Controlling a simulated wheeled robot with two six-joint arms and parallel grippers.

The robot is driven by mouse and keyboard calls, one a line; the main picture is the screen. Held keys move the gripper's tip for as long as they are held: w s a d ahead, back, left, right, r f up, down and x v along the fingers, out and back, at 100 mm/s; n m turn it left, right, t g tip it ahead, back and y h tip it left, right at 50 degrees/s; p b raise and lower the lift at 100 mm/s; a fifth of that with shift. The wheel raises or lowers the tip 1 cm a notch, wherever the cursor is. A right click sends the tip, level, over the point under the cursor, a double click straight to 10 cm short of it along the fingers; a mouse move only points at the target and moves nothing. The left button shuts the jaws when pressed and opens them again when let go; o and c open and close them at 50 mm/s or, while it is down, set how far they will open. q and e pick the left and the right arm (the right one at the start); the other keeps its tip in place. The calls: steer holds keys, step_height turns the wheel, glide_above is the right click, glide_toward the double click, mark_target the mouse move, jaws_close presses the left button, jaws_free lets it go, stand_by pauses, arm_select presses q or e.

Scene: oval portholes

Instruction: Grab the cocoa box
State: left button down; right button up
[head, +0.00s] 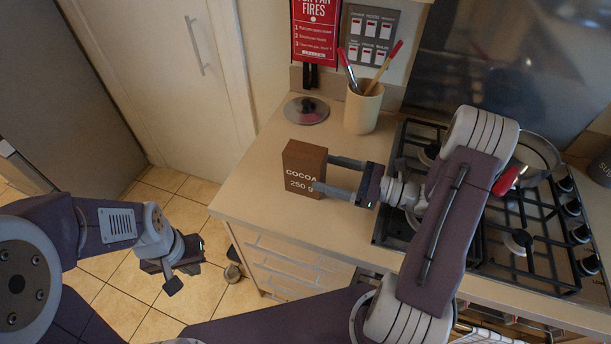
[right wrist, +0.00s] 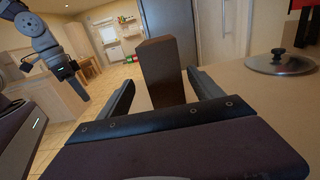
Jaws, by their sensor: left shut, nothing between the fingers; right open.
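The cocoa box (head: 304,167) is a brown upright box with white lettering, standing on the countertop near its left end. My right gripper (head: 330,174) is open, with its two fingers on either side of the box's right part. In the right wrist view the box (right wrist: 162,72) stands between and just beyond the open fingers (right wrist: 163,88); I cannot tell whether either finger touches it. My left gripper (head: 175,279) is shut and empty, low over the tiled floor to the left of the counter.
A pan lid (head: 306,110) and a beige utensil cup (head: 362,108) stand on the counter (head: 262,200) behind the box. A gas hob (head: 510,225) with a pot (head: 535,155) lies to the right, under my right arm. The counter's left edge is close to the box.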

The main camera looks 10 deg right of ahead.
mark_target(287, 147)
steer(key=x, duration=0.4)
steer(key=shift+w, duration=0.1)
steer(key=p+x, duration=0.1)
steer(key=x, duration=0.3)
steer(key=shift+w, duration=0.3)
steer(key=shift+w+a+f, duration=0.15)
steer(key=shift+w+a, duration=0.1)
steer(key=shift+a, duration=0.1)
steer(key=shift+s+d, duration=0.1)
steer(key=c, duration=0.3)
jaws_close()
steer(key=shift+r, duration=0.45)
steer(key=r, duration=0.4)
steer(key=shift+d+p, duration=0.3)
steer(key=shift+d, duration=0.1)
steer(key=s+d+r, duration=0.5)
steer(key=d+r, duration=0.1)
steer(key=d, duration=0.3)
steer(key=shift+d, duration=0.4)
